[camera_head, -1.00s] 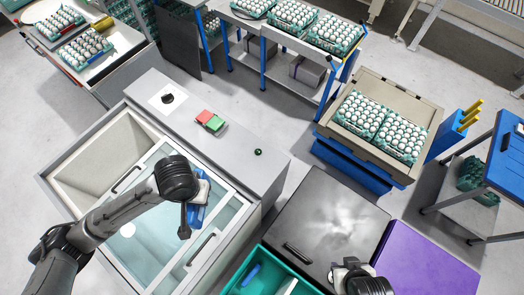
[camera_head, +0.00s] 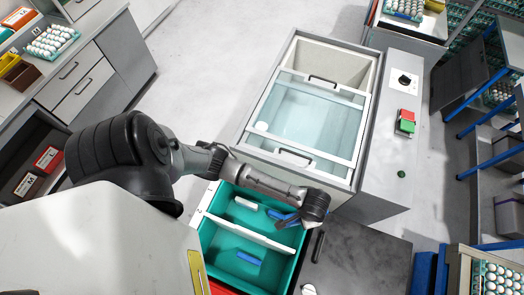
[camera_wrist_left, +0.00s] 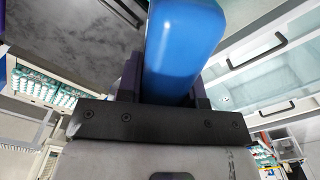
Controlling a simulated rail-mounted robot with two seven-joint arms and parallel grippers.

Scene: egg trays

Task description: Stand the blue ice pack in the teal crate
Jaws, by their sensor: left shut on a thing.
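My left gripper (camera_head: 298,216) is shut on the blue ice pack (camera_head: 283,221), over the right side of the teal crate's (camera_head: 222,243) far compartment. In the left wrist view the ice pack (camera_wrist_left: 183,45) sticks out from between the two fingers of the left gripper (camera_wrist_left: 165,92). I cannot tell whether the pack touches the crate. A white divider (camera_head: 250,234) splits the crate in two. Another blue item (camera_head: 248,257) lies in the near compartment, and a white item (camera_head: 246,203) is in the far one. A small pale part at the bottom edge may be my right gripper (camera_head: 309,289); its jaws are unclear.
The glass-topped chest (camera_head: 310,110) stands behind the crate, with a red and green switch (camera_head: 406,122) on its side panel. A dark lid with a handle (camera_head: 318,247) lies right of the crate. Drawers and a counter with eggs (camera_head: 52,40) are at the left.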

